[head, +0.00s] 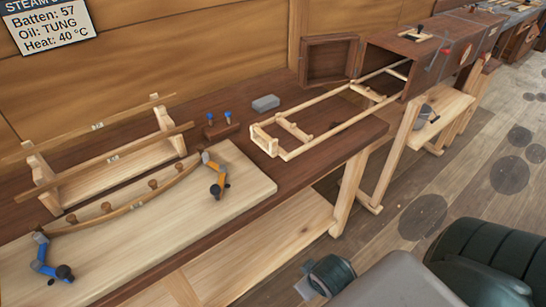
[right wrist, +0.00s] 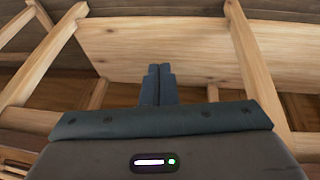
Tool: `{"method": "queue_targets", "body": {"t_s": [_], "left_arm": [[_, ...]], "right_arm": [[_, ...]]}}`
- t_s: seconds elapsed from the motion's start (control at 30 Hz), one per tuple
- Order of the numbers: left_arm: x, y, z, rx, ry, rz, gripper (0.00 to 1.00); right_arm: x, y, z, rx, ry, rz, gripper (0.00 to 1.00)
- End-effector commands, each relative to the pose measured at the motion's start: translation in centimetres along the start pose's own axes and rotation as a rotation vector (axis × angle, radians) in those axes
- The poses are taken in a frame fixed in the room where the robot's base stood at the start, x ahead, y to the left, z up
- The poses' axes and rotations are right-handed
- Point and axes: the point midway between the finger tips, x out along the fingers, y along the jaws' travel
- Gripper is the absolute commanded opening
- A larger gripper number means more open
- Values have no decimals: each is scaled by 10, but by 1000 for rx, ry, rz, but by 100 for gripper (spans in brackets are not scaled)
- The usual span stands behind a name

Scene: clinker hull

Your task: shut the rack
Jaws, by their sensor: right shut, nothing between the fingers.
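The rack (head: 335,137) is a pale wooden ladder-like frame. In the head view it lies pulled out over the dark bench, its far end inside the open mouth of the steam box (head: 421,51). The box's square door (head: 328,62) stands swung open to the left of the mouth. In the right wrist view my right gripper (right wrist: 158,84) is shut and empty, with pale timber beyond its fingers. It is apart from the rack, low in front of the bench as far as I can tell. My left gripper is not in view.
The dark bench (head: 234,128) carries a grey block (head: 265,103), a small holder with blue-topped pegs (head: 222,129), a batten stand (head: 121,157) and a bending board (head: 135,235) with clamps. A trestle with a pot (head: 425,117) stands below the box. Floor at right is open.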

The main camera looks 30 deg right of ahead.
Motion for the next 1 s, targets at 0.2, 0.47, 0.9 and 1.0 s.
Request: {"method": "queue_targets", "body": {"t_s": [0.2, 0.47, 0.9, 1.0], "left_arm": [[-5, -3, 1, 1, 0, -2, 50], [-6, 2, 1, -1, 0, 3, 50], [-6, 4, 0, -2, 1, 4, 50], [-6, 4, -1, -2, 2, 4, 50]], "right_arm": [[-28, 36, -53, -180, 214, 102, 0], [-22, 69, -103, -391, 429, 218, 0], [-28, 145, -210, -1073, 984, 550, 0], [-37, 156, -223, -1218, 1095, 611, 0]]}}
